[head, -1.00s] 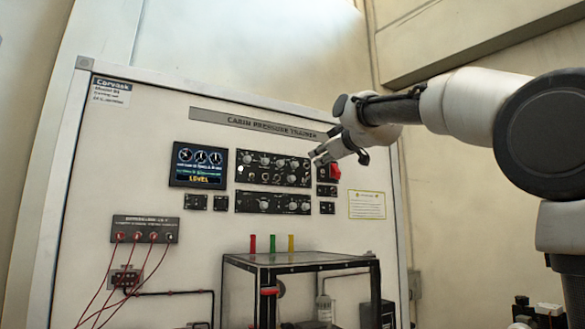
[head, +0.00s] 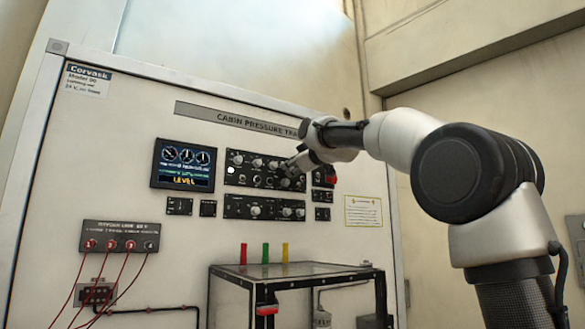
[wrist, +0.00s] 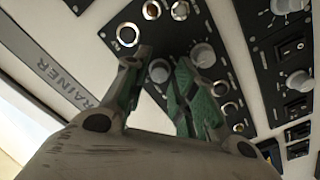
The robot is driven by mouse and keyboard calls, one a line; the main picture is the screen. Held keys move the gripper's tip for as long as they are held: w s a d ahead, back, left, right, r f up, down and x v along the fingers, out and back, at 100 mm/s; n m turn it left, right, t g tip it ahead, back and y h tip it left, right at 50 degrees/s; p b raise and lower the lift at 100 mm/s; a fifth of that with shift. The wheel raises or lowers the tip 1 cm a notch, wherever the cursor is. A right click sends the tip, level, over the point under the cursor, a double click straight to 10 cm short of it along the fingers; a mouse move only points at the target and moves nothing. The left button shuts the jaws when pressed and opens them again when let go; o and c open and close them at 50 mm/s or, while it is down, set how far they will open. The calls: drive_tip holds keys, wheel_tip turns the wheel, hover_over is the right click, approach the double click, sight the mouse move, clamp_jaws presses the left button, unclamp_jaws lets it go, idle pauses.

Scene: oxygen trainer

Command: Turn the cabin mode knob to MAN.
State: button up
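The upper black control panel (head: 240,181) has two rows of knobs and sits under the CABIN PRESSURE TRAINER sign. My gripper (head: 290,168) is at this panel's right part and covers some of it. In the wrist view, my gripper (wrist: 163,58) is open, with green-padded fingers pointing at the panel. A grey round knob (wrist: 159,71) shows in the gap between the fingers. I cannot tell whether they touch it. Another grey knob (wrist: 203,55) lies just right of the right finger. The labels are too small to read, so I cannot tell which knob is cabin mode.
A lower black panel (head: 232,207) with knobs sits below. A display (head: 183,166) reading LEVEL is to the left. A red switch (head: 331,178) is close right of my gripper. A black-framed table (head: 300,270) stands below, with red, green and yellow pieces on top.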

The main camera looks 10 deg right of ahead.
drive_tip(key=shift+w, duration=0.25)
drive_tip(key=shift+c, duration=0.2)
clamp_jaws()
